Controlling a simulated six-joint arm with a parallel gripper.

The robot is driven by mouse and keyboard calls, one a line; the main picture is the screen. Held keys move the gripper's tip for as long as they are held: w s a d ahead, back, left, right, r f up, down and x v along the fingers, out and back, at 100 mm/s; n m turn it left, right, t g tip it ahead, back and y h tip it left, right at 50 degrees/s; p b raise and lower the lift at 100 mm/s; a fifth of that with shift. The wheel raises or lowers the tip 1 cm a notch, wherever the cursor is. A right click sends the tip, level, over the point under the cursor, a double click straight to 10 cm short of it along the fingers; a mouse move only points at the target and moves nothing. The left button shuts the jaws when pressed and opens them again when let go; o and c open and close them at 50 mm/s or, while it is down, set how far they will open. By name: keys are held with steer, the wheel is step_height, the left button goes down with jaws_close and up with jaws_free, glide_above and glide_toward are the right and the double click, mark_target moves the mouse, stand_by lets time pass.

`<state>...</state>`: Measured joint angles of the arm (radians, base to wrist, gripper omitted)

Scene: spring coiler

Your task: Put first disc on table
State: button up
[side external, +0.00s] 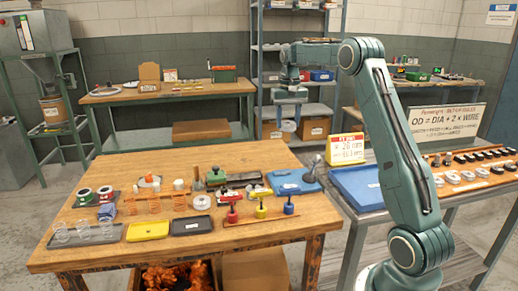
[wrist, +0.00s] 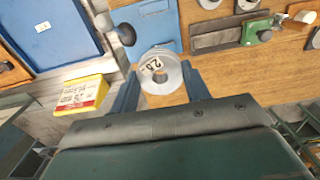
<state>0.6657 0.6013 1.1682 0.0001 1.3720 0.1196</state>
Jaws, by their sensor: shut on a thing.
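A grey ring-shaped disc (wrist: 160,72) with a white label reading about "2.6" sits between the fingers of my gripper (wrist: 162,88) in the wrist view. The fingers are shut on its two sides, and its centre hole shows. In the side view my gripper (side external: 290,97) is raised in the air, its fingers pointing down, and the disc is too small to make out there. The wooden table (side external: 120,255) stands in front, with its surface partly bare. The wrist view shows a strip of wood (wrist: 165,98) beyond the disc.
The table holds a black tray (side external: 191,225), a yellow tray (side external: 147,230), a grey tray with clear coils (side external: 85,234) and colored plungers (side external: 260,211). A blue lever device (side external: 292,182) is at its right.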

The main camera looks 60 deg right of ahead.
steer(key=shift+s, duration=0.1)
stand_by(0.4)
steer(key=shift+s+a+r, duration=0.1)
steer(key=shift+s+a, duration=0.1)
steer(key=shift+s, duration=0.2)
glide_above(315, 209)
steer(key=f, duration=0.2)
steer(key=shift+s+r, duration=0.1)
steer(key=shift+r, duration=0.15)
steer(key=shift+f, duration=0.1)
step_height(315, 209, down, 16)
steer(key=shift+d+r, duration=0.1)
steer(key=shift+r, duration=0.1)
steer(key=shift+f, duration=0.1)
steer(key=shift+f, duration=2)
steer(key=shift+f, duration=0.2)
